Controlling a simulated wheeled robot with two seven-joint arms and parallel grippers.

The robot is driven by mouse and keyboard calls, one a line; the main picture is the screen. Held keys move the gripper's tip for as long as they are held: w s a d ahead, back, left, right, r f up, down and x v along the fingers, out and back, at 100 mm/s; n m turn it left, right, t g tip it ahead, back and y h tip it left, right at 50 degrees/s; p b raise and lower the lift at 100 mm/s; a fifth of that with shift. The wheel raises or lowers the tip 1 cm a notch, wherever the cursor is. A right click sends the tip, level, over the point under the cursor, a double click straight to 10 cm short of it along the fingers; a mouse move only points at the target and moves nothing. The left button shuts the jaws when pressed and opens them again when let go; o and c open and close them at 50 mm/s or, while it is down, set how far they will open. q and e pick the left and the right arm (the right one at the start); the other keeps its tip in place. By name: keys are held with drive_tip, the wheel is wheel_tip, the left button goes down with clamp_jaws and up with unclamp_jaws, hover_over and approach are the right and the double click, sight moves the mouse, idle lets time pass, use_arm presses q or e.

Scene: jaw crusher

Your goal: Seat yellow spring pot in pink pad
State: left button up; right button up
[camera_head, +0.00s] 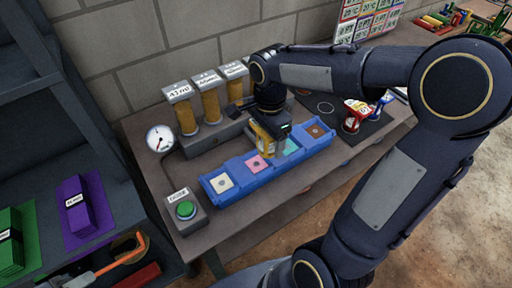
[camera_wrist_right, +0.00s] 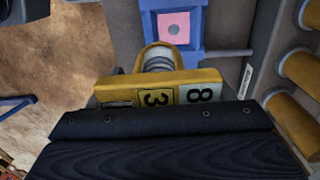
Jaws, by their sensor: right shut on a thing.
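The yellow spring pot (camera_head: 264,140) is held above the blue tray (camera_head: 228,198) by my right gripper (camera_head: 268,122). In the right wrist view the yellow pot (camera_wrist_right: 150,80) has a grey coil and labels reading 3 and 8, with the dark gripper along its near side. Whether the pot touches the tray is unclear. My left gripper is not in view.
The tray also has white (camera_head: 221,183), teal (camera_head: 291,147) and brown (camera_head: 316,131) pads. Behind stand labelled yellow cylinders (camera_head: 210,104) and a round gauge (camera_head: 160,138). A green button box (camera_head: 184,210) is at left; red (camera_head: 354,116) and blue items are at right.

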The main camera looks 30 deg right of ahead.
drive_tip(key=f, duration=0.1)
drive_tip(key=w+a+f, duration=0.2)
drive_tip(key=shift+w+f, duration=0.1)
drive_tip(key=shift+f, duration=1.75)
drive_tip(key=shift+f, duration=0.1)
drive_tip(key=o, duration=1.1)
